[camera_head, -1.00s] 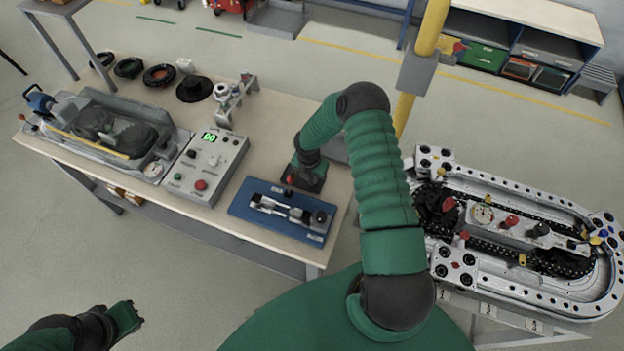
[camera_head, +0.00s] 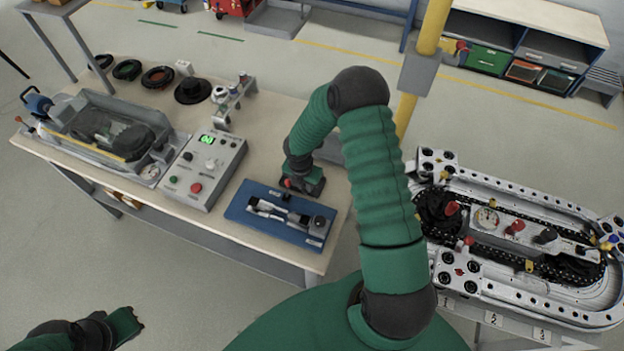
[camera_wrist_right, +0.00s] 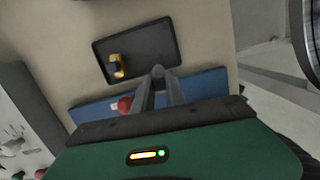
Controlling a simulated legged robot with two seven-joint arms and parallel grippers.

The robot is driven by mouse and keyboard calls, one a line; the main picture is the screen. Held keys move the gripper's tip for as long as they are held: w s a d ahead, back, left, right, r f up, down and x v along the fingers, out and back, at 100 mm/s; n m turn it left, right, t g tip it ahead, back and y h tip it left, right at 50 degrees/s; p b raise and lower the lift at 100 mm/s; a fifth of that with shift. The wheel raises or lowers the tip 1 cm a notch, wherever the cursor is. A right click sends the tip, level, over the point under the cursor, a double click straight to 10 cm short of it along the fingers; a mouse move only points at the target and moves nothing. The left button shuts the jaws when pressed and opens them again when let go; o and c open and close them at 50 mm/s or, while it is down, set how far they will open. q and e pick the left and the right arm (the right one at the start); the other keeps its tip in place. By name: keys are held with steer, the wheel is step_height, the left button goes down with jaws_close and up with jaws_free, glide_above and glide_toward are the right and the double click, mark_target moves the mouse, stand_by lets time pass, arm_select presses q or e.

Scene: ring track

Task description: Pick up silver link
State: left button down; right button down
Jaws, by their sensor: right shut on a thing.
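The silver link (camera_head: 268,208) shows as bright metal on the blue fixture (camera_head: 240,208) near the workbench's front right edge. My right gripper (camera_head: 286,196) is low over the fixture's back edge. In the right wrist view its two fingers (camera_wrist_right: 159,76) are close together, shut on the link; the grip point itself is mostly hidden. The blue fixture (camera_wrist_right: 205,82) and a red knob (camera_wrist_right: 124,104) show beside the fingers. My left gripper (camera_head: 130,326) is at the lower left, away from the bench, and its jaw opening is unclear.
A grey control box (camera_head: 205,168) with a green display stands left of the fixture. A dark tray (camera_wrist_right: 150,42) with a brass-coloured part (camera_wrist_right: 117,66) lies close to the right fingers. The ring track (camera_head: 480,285) is at the right, past a floor gap. A small stand (camera_head: 232,98) is behind.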

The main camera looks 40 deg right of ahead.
steer(key=s+a+b, duration=0.1)
steer(key=a, duration=0.2)
steer(key=s+a, duration=0.1)
steer(key=a, duration=0.2)
steer(key=s+a+b, duration=0.1)
steer(key=a, duration=0.2)
steer(key=shift+a+r+b, duration=0.3)
steer(key=shift+r+b, duration=0.05)
steer(key=shift+r, duration=0.05)
steer(key=shift+s+a+r, duration=0.1)
steer(key=shift+s+a, duration=0.1)
steer(key=shift+a, duration=0.1)
